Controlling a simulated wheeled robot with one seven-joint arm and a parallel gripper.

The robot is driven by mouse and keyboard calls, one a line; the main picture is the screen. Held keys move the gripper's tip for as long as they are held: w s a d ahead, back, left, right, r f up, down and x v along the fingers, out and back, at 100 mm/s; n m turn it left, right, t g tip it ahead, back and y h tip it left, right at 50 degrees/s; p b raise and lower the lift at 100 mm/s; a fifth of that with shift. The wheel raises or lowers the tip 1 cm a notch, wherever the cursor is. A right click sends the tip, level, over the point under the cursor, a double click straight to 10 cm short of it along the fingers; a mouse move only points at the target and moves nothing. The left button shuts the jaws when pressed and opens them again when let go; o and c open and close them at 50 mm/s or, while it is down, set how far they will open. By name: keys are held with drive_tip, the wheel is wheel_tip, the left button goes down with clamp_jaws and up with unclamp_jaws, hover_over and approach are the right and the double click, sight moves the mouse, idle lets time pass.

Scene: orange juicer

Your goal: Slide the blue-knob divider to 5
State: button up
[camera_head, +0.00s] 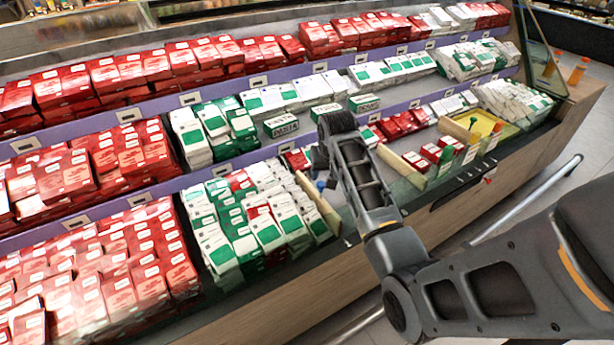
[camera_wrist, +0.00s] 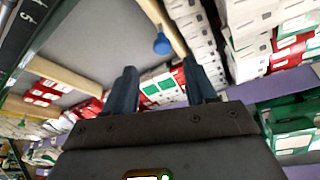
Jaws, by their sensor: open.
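The blue knob (camera_wrist: 162,44) stands on a pale wooden divider (camera_wrist: 160,15) in the wrist view, just beyond and between my fingertips, apart from them. In the head view the divider (camera_head: 318,205) stands at the right end of the green and white box rows, with the blue knob (camera_head: 320,184) beside my arm. My gripper (camera_wrist: 160,68) is open and empty between its fingers. In the head view its fingers are hard to make out behind the arm. A dark rail with a number 5 (camera_wrist: 10,83) shows at the wrist view's left edge.
Green and white boxes (camera_head: 230,215) stand close against the divider's left side. A bare grey shelf area (camera_wrist: 95,45) lies between it and another wooden divider (camera_wrist: 62,78). Two green-knob dividers (camera_head: 447,153) and a yellow tray (camera_head: 475,124) are further right. Red boxes fill the left.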

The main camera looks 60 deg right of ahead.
sight(322, 184)
drive_tip(key=x, duration=0.7)
drive_tip(key=shift+w+d+f, duration=0.1)
drive_tip(key=shift+w+f, duration=0.15)
drive_tip(key=shift+f, duration=0.1)
clamp_jaws()
idle(0.5)
